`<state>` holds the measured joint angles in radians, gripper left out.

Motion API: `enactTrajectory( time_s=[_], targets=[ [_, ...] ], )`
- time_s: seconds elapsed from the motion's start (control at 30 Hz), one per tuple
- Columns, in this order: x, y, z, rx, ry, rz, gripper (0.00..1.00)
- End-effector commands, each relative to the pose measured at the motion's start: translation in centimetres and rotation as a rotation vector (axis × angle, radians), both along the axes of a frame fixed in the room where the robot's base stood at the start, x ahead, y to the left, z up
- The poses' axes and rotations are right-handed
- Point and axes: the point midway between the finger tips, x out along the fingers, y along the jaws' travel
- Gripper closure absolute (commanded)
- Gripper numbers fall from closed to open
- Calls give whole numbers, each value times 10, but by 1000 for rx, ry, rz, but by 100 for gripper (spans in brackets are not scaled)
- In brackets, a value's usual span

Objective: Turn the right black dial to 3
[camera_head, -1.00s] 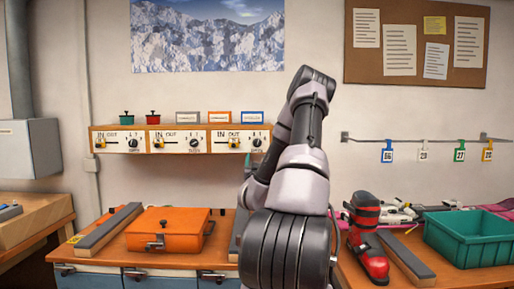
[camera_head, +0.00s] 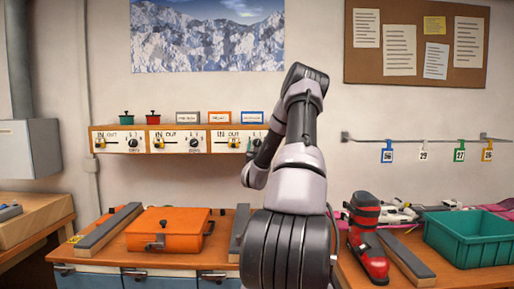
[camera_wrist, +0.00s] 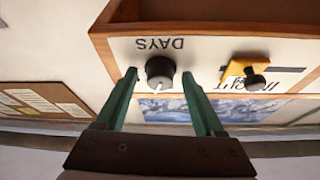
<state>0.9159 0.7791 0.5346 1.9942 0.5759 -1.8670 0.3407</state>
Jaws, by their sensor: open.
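My gripper (camera_wrist: 160,75) is open, with one green finger on each side of the dial; I see gaps and cannot tell any contact. The numbers around the dial are too small or hidden to read.
A yellow slider with a black knob (camera_wrist: 256,80) sits beside the dial on the same panel. Similar sections with a middle dial (camera_head: 194,143) and left dial (camera_head: 132,143) are further left. Small cards and pots stand on top. An orange case (camera_head: 170,229) lies on the bench below.

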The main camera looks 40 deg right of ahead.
Motion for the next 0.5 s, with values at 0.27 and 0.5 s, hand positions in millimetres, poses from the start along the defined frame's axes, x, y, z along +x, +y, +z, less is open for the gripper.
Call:
enactTrajectory(
  time_s=[0.27,0.5],
  targets=[
    [0,0,0,0,0,0,100],
    [0,0,0,-16,11,0,100]
  ],
)
